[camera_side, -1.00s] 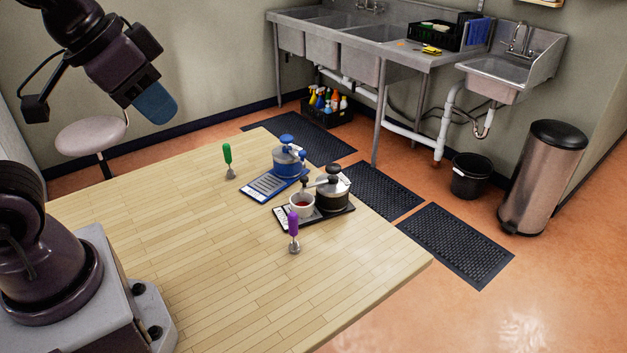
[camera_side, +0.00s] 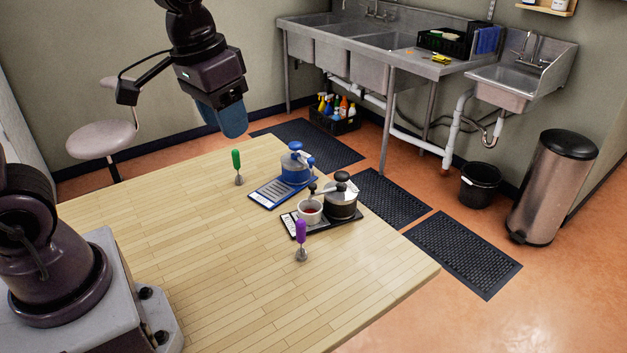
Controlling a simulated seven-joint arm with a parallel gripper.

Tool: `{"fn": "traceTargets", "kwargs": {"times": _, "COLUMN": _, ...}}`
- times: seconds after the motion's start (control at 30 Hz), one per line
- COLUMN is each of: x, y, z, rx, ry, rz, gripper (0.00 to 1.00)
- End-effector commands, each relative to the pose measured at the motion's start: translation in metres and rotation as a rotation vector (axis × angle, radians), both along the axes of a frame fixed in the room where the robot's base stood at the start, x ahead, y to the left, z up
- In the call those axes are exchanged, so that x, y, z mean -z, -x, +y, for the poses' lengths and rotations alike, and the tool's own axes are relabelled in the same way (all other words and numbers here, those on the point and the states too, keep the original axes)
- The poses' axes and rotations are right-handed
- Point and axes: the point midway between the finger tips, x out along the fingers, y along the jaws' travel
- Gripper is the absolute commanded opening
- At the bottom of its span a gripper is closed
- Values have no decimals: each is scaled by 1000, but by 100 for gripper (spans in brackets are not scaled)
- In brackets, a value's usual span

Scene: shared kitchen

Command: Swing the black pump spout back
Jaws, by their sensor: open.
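The black pump (camera_side: 343,207) has a dark body, a metal top and a black knob. It stands on a black tray (camera_side: 325,229) toward the far right of the wooden table. Its spout (camera_side: 325,191) points left, over a small white cup (camera_side: 308,217) with dark red contents. My gripper (camera_side: 228,128), with blue fingers, hangs in the air to the upper left of the pump, well apart from it. It is open and empty, though the gap between the fingers is hard to make out at this angle.
A blue pump (camera_side: 294,168) on a blue tray (camera_side: 268,195) stands just behind the black one. A green-handled tool (camera_side: 237,163) stands to the left and a purple-handled tool (camera_side: 301,236) in front. The front and left of the table (camera_side: 190,260) are clear.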

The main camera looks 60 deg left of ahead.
Motion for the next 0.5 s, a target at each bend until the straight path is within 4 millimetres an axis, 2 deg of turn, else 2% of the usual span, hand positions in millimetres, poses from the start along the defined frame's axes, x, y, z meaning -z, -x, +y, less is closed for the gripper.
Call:
{"fn": "traceTargets", "kwargs": {"times": 0.03, "x": 9, "y": -18, "z": 5, "rx": -38, "ry": 8, "rz": 43, "gripper": 46}}
{"fn": "traceTargets", "kwargs": {"times": 0.17, "x": 31, "y": -62, "z": 18, "rx": -147, "ry": 27, "rz": 120, "gripper": 46}}
{"fn": "traceTargets", "kwargs": {"times": 0.3, "x": 63, "y": -108, "z": 34, "rx": -288, "ry": 41, "rz": 191, "gripper": 46}}
{"fn": "traceTargets", "kwargs": {"times": 0.5, "x": 106, "y": -162, "z": 53, "rx": -499, "ry": 55, "rz": 239, "gripper": 46}}
